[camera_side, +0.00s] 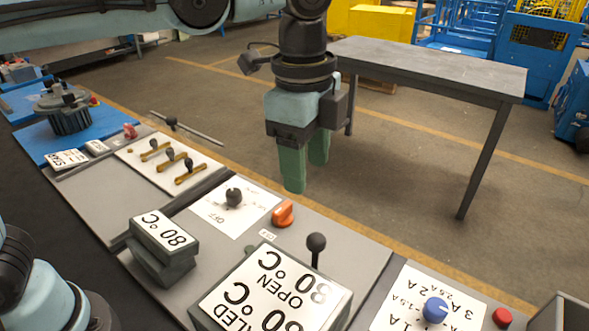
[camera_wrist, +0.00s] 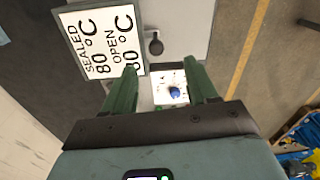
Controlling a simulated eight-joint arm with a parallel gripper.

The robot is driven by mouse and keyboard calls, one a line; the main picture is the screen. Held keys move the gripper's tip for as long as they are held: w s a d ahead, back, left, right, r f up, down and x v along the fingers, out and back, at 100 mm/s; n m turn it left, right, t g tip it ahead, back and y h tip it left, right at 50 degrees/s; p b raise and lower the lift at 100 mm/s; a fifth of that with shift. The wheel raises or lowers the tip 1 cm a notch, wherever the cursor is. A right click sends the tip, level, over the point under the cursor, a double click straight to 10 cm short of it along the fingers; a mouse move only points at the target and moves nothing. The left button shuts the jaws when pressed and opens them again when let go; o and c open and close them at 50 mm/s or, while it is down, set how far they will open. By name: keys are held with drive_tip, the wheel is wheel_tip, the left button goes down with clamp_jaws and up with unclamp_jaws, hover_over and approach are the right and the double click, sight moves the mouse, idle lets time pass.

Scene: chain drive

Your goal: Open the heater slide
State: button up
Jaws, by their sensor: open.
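A box with a white sign reading "SEALED 80 °C, OPEN 80 °C" (camera_side: 272,291) stands at the front of the grey bench, its text upside down in the side view. The sign also shows at upper left in the wrist view (camera_wrist: 101,40). A black ball knob on a thin stem (camera_side: 316,243) stands beside this box; it shows in the wrist view (camera_wrist: 155,46) too. I cannot tell for sure that it is the heater slide's handle. My gripper (camera_side: 306,176), with green fingers, is open and empty above the bench's far edge, clear of the knob. Both fingers show in the wrist view (camera_wrist: 160,72).
A smaller "80 °C" block (camera_side: 163,241) stands to the left. An orange knob (camera_side: 284,214), a black knob on a white plate (camera_side: 233,197), a blue dial (camera_side: 435,310) and a red button (camera_side: 502,317) are nearby. A plate with several levers (camera_side: 170,156) lies farther left.

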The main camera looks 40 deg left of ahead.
sight(314, 236)
drive_tip(key=shift+m+g, duration=0.3)
drive_tip(key=shift+m, duration=0.4)
drive_tip(key=f, duration=0.4)
drive_tip(key=d+f, duration=0.1)
drive_tip(key=f, duration=0.3)
drive_tip(key=d+f, duration=0.1)
drive_tip(key=f, duration=0.3)
drive_tip(key=shift+s, duration=0.15)
drive_tip(key=shift+r, duration=0.1)
clamp_jaws()
